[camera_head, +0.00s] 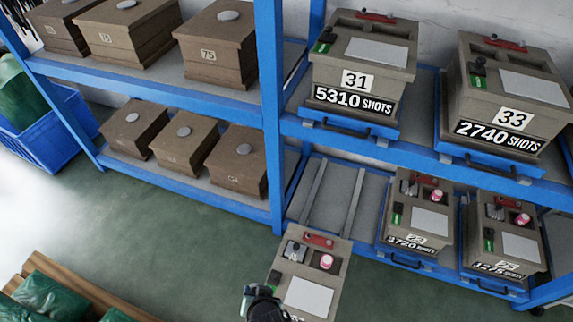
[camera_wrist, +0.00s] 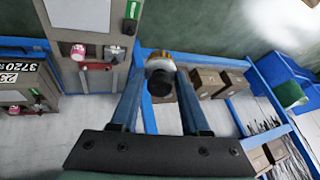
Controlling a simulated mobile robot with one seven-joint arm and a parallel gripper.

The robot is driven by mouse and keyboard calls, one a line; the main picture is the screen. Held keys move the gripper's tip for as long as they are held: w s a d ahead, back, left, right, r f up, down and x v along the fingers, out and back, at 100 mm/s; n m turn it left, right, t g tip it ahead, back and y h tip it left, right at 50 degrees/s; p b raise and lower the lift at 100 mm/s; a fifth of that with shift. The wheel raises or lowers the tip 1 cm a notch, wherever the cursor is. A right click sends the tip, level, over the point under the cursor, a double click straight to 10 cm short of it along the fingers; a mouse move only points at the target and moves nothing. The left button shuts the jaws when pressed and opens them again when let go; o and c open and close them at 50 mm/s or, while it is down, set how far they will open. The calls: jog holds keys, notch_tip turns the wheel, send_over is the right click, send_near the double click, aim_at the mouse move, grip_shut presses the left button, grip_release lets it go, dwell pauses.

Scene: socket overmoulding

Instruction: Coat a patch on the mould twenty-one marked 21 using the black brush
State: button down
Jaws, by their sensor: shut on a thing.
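A grey-brown mould (camera_head: 325,248) stands drawn out in front of the lower shelf, in the head view. Its number plate is cut off at the bottom edge, so I cannot read it. A pale rectangular patch (camera_head: 307,297) lies on its top, with a pink-and-white jar (camera_head: 326,261) behind it. In the wrist view the drawn-out mould (camera_wrist: 95,75) is on the left. My gripper (camera_wrist: 160,92) is shut on a round, black-ended thing with orange and white bands (camera_wrist: 160,82). It looks like the black brush seen end-on. In the head view my gripper (camera_head: 262,303) is left of the patch, its fingertips unclear.
Moulds 31 (camera_head: 361,99) and 33 (camera_head: 510,108) stand on the upper shelf. Two smaller moulds (camera_head: 418,231) (camera_head: 503,257) stand below, right of an empty shelf bay (camera_head: 332,195). Brown boxes fill the left shelves. A blue crate (camera_head: 45,140) and wooden pallet (camera_head: 85,287) stand at left.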

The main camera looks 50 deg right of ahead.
jog(key=s+d+f+m+g+b, duration=0.1)
jog(key=d+f+b, duration=0.3)
jog(key=f+b, duration=0.2)
jog(key=s+d+f+m+g+h+b, duration=0.1)
jog(key=d+f+b, duration=0.4)
jog(key=f, duration=0.5)
jog(key=shift+b, duration=0.95)
